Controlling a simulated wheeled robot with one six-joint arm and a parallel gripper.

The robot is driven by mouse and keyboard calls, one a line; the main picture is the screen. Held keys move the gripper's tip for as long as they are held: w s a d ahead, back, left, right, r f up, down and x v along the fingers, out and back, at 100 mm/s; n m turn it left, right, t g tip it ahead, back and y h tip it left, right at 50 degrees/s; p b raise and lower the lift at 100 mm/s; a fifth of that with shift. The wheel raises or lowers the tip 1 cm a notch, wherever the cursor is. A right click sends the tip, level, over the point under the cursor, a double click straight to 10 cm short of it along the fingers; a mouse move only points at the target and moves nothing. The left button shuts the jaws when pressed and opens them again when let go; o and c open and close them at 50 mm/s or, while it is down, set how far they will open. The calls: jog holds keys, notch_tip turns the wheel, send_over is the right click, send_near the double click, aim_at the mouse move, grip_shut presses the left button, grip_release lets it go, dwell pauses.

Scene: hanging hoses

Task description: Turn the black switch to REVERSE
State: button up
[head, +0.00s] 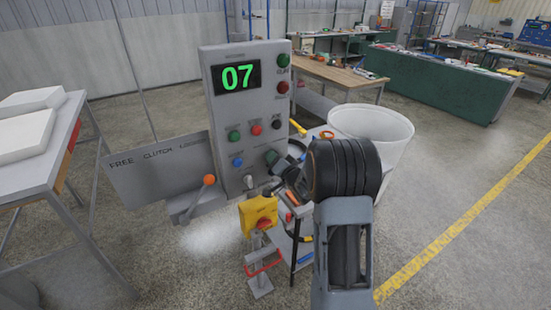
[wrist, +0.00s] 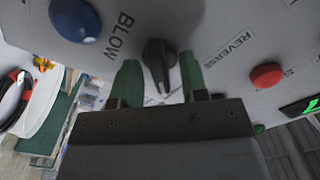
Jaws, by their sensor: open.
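The black switch (wrist: 158,62) is a knob with a long raised grip on a grey panel (wrist: 225,22). In the wrist view the label BLOW is to its left and REVERSE to its right. The grip stands nearly upright in that picture; I cannot tell which label it is set to. My gripper (wrist: 160,60) is open, with one green finger on each side of the switch. Gaps show between the fingers and the knob. In the head view my gripper (head: 279,164) is at the lower right of the control box (head: 221,118), hiding the switch.
A blue button (wrist: 75,19) and a red button (wrist: 266,75) flank the switch. In the head view, an orange-knobbed lever (head: 208,180) and a yellow box with a red knob (head: 258,213) sit below the panel. A white bin (head: 385,125) stands to the right.

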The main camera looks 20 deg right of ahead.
jog(key=shift+c, duration=0.4)
jog(key=c, duration=0.5)
jog(key=shift+o, duration=0.2)
jog(key=shift+f+b, duration=0.1)
jog(key=shift+b, duration=0.35)
jog(key=shift+f+n+b, duration=0.15)
jog(key=shift+n+b, duration=0.55)
jog(key=shift+b, duration=0.3)
jog(key=n+b, duration=0.3)
jog(key=b, duration=0.1)
jog(key=shift+b, duration=0.35)
jog(key=shift+n+b, duration=0.4)
jog(key=shift+b, duration=0.05)
grip_shut()
jog(key=n+b, duration=0.3)
jog(key=shift+a+r+b, duration=0.1)
jog(key=shift+r+b, duration=0.2)
jog(key=shift+r+n, duration=0.1)
jog(key=shift+n, duration=0.3)
